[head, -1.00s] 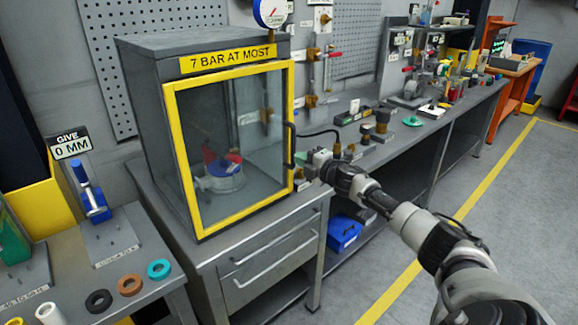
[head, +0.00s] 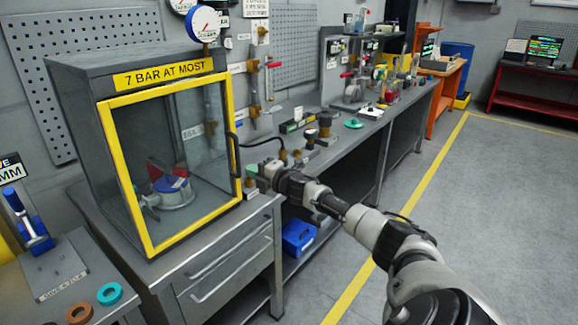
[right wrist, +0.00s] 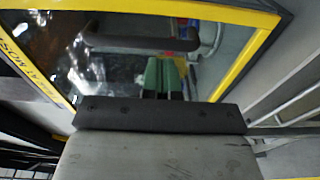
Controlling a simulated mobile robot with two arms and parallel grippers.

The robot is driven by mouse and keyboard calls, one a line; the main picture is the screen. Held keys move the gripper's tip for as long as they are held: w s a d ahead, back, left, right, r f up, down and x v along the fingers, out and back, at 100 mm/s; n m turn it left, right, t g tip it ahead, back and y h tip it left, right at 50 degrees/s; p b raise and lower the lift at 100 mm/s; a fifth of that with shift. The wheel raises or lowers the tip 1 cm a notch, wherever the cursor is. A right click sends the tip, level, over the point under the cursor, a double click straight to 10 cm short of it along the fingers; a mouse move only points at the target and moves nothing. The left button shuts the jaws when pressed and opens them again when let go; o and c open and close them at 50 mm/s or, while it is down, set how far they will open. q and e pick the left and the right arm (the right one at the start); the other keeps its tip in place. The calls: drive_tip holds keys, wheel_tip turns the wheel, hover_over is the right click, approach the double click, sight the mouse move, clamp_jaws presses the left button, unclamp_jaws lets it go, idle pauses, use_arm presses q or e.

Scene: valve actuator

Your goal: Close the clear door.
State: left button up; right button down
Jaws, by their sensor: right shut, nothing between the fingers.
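The clear door (head: 170,165), a glass pane in a yellow frame, is on the front of the grey cabinet (head: 75,130). Its frame looks flush or nearly flush with the cabinet front; I cannot tell whether a small gap is left. A dark handle (head: 234,155) is on its right edge and also crosses the right wrist view (right wrist: 140,43). My right gripper (head: 250,176) is beside the door's right edge, just below the handle. Its green fingers (right wrist: 164,70) are together and empty, facing the pane; contact cannot be told. My left gripper is out of view.
A blue and white round device (head: 172,190) is behind the glass. A drawer unit (head: 225,265) supports the cabinet. A workbench (head: 345,140) with valves and fittings extends right. A gauge (head: 203,24) stands above the cabinet. The floor (head: 470,220) at right is clear.

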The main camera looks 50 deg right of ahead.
use_arm(q)
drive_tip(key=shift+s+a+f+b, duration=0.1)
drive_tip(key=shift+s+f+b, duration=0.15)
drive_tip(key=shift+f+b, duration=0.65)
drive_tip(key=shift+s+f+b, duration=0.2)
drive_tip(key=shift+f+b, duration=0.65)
drive_tip(key=shift+b, duration=0.05)
use_arm(e)
drive_tip(key=s+d, duration=0.5)
drive_tip(key=s, duration=0.3)
drive_tip(key=shift+s+d, duration=0.35)
